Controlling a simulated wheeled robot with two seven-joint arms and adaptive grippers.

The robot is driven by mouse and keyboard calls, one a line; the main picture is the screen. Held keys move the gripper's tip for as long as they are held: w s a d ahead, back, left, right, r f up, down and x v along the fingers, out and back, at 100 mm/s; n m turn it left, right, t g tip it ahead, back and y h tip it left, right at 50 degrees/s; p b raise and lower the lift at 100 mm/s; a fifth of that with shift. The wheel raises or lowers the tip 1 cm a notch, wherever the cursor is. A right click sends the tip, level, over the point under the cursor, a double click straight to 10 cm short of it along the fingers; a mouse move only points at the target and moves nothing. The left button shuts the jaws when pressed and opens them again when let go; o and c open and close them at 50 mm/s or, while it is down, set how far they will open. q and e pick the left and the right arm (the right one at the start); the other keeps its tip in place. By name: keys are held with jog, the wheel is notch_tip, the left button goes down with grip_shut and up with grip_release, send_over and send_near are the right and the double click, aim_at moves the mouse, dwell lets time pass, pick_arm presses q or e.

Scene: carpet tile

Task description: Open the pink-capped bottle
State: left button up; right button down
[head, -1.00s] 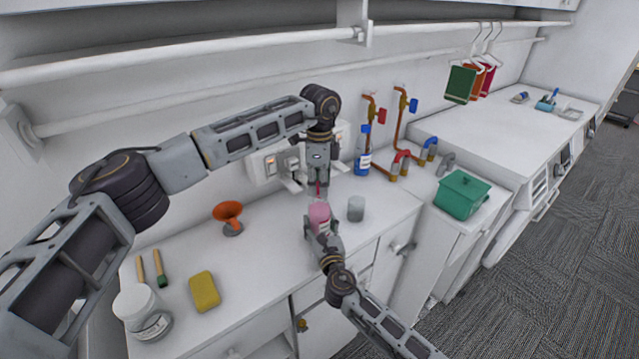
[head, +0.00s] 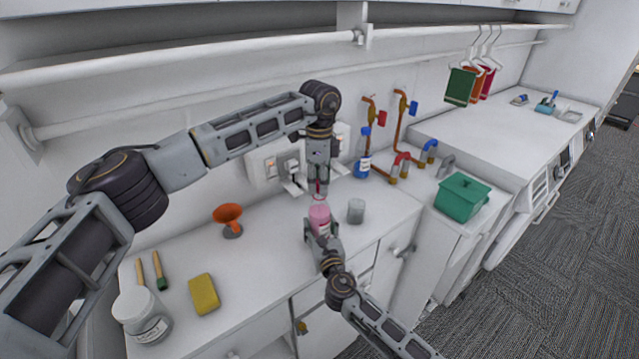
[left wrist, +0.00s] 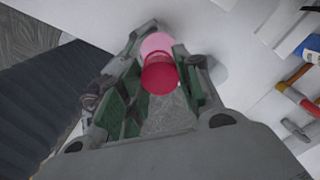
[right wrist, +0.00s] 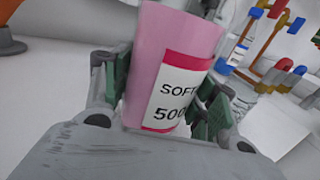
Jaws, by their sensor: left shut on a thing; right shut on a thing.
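The bottle (head: 320,217) is pale pink and stands upright near the counter's front edge. Its white label with a dark pink border shows in the right wrist view (right wrist: 178,98). My right gripper (head: 320,236) is shut around the bottle's body from the front. The dark pink cap (left wrist: 160,76) is between the fingers of my left gripper (left wrist: 158,85), which points down from above and is shut on it. In the head view the cap (head: 319,188) shows just above the bottle, with what looks like a small gap. The bottle's mouth is not clearly visible.
A grey cup (head: 356,211) stands close right of the bottle. A blue-capped bottle (head: 363,160) and pipes stand behind; a green box (head: 462,197) is right.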

pick_arm(q)
jog(key=shift+r, duration=0.4)
dwell(0.3)
jog(key=shift+r, duration=1.95)
pick_arm(e)
jog(key=shift+c, duration=1.8)
grip_release()
jog(key=shift+s, duration=0.15)
jog(key=v, duration=1.1)
jog(key=shift+s+d, duration=0.2)
jog(key=shift+s, duration=0.15)
